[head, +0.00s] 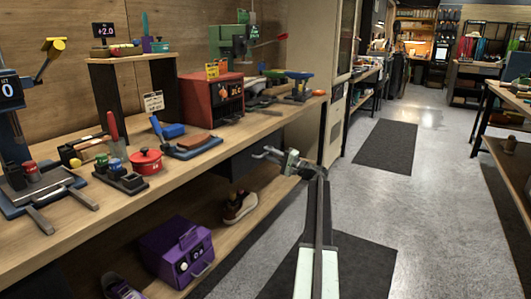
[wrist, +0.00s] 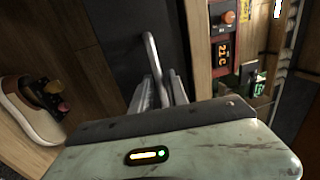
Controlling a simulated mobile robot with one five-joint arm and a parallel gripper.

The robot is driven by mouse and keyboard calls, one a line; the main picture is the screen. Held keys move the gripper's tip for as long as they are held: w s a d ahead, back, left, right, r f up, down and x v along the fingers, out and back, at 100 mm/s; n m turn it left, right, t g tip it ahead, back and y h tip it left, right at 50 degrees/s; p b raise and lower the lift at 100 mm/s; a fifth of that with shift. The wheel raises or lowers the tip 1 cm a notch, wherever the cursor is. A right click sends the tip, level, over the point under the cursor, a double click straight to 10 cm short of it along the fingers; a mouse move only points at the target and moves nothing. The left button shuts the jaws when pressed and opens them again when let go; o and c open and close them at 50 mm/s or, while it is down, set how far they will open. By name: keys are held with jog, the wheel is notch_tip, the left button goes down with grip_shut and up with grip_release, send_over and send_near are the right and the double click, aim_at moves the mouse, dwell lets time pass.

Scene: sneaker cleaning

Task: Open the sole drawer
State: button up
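The drawer under the bench shows as a dark front panel (wrist: 115,35) in the wrist view. In the head view its dark face (head: 250,157) is below the bench top and partly behind my gripper. A bent grey metal handle (wrist: 150,48) stands out from the panel. My gripper (head: 268,153) is at the drawer front, just under the bench edge. In the wrist view its fingers (wrist: 160,88) point at the panel, with the lower handle close to or between them. I cannot tell whether they touch or grip it. No gap at the drawer front is clear.
The wooden bench (head: 185,168) carries a red oven-like box (head: 208,98), a red pot (head: 146,161) and tools. On the lower shelf are a purple box (head: 178,250) and a brown sneaker (head: 239,206). A beige cabinet (head: 315,60) stands beyond. The aisle floor is clear.

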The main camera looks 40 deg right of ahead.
jog(key=shift+w+a+r, duration=0.1)
jog(key=shift+w, duration=0.4)
grip_shut()
jog(key=shift+a, duration=0.1)
dwell(0.9)
